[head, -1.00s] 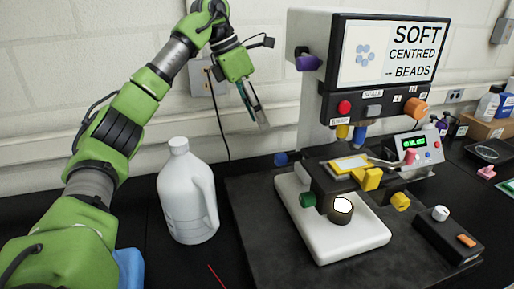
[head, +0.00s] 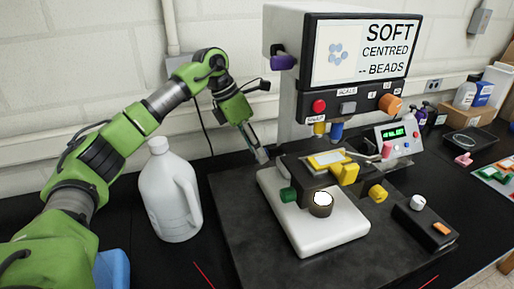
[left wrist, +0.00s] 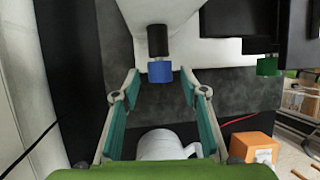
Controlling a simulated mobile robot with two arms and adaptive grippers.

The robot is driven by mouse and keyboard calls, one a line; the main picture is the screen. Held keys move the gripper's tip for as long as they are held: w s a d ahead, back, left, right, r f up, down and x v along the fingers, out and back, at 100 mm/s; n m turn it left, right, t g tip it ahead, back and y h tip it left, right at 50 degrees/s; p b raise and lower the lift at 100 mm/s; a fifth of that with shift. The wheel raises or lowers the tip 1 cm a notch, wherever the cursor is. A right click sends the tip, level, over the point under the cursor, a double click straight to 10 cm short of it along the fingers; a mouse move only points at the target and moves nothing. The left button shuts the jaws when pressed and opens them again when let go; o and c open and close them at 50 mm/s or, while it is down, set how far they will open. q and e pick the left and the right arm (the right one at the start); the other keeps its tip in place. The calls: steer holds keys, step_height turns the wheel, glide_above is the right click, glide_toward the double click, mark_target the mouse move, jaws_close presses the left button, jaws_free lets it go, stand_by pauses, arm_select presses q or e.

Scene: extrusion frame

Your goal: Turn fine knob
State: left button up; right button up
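The machine (head: 335,65) has several coloured knobs; none in view is labelled as the fine knob. In the left wrist view, a blue knob (left wrist: 160,72) on a black shaft sticks out from the white base. My left gripper (left wrist: 159,82) is open, its two teal-padded fingers either side of the knob's line, with no contact visible. In the head view, my left gripper (head: 261,154) is at the machine's back left side and the blue knob there is hidden. A green knob (head: 288,195) is on the stage's left side; it also shows in the left wrist view (left wrist: 268,66). My right gripper is out of view.
A white jug (head: 171,195) stands left of the machine, close under my left arm. A yellow knob (head: 377,193) and a small control box (head: 425,222) are on the right. A display unit (head: 398,137) stands behind. The dark table is clear in front.

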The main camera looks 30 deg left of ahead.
arm_select(q)
steer(key=shift+w+d+f, duration=0.1)
steer(key=shift+d+f, duration=0.05)
steer(key=shift+f, duration=0.15)
steer(key=c, duration=1.1)
steer(key=shift+f+y+b, duration=0.15)
steer(key=shift+y+b, duration=0.15)
steer(key=shift+b, duration=0.15)
steer(key=t+y+b, duration=0.2)
steer(key=b, duration=0.1)
steer(key=m+t+b, duration=0.1)
steer(key=b, duration=0.1)
steer(key=shift+s+d+f+y, duration=0.2)
steer(key=shift+s+d+y, duration=0.1)
steer(key=shift+y, duration=0.1)
steer(key=shift+r+t+b, duration=0.2)
steer(key=shift+t+b, duration=0.1)
steer(key=shift+b, duration=0.2)
steer(key=shift+r+y, duration=0.1)
steer(key=shift+y, duration=0.2)
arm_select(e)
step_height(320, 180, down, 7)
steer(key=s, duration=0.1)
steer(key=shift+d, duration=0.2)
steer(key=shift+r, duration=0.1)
